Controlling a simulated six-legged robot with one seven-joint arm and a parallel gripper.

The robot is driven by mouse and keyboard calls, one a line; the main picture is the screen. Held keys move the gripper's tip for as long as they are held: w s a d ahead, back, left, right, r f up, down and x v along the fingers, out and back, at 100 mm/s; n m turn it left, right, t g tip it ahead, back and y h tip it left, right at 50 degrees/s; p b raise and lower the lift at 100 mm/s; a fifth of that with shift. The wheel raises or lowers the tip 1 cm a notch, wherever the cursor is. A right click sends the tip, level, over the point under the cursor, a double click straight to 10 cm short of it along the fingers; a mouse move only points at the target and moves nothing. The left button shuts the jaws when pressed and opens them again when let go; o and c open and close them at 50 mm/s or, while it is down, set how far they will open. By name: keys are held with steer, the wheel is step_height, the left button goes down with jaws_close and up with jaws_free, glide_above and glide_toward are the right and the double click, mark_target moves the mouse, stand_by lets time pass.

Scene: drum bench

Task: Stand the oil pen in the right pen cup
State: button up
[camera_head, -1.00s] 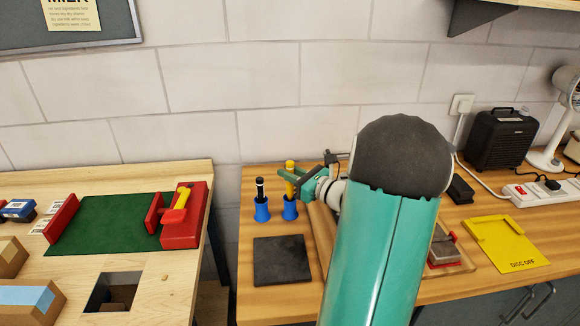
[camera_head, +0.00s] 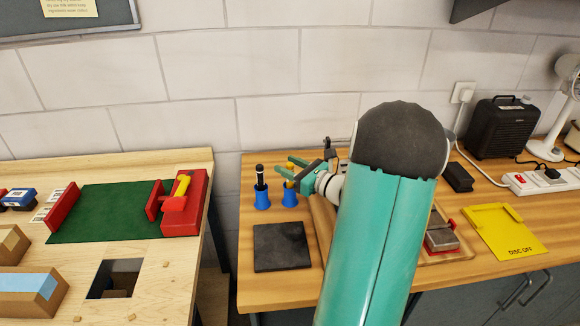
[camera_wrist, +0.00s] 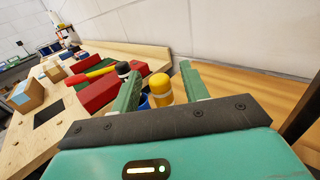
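Two blue pen cups stand side by side on the right bench. The left cup (camera_head: 262,200) holds an upright black pen (camera_head: 260,175) with a white band. The right cup (camera_head: 290,198) holds a yellow pen (camera_head: 289,184), which I take to be the oil pen; it looks upright. My gripper (camera_head: 289,168) is at the yellow pen's top. In the wrist view, the yellow cap (camera_wrist: 160,89) with a pale band sits between my two green fingers (camera_wrist: 161,92), with a gap on each side. The fingers hide part of the pen and cup.
A dark square plate (camera_head: 281,246) lies in front of the cups. A wooden board with a metal-and-red block (camera_head: 441,238) and a yellow tray (camera_head: 505,232) are to the right. A red fixture (camera_head: 185,205) stands on the left bench, across a gap.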

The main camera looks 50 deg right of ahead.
steer(key=shift+s, duration=0.1)
steer(key=s+d, duration=0.1)
steer(key=s, duration=1.2)
steer(key=shift+s, duration=0.3)
steer(key=shift+d, duration=0.1)
stand_by(0.4)
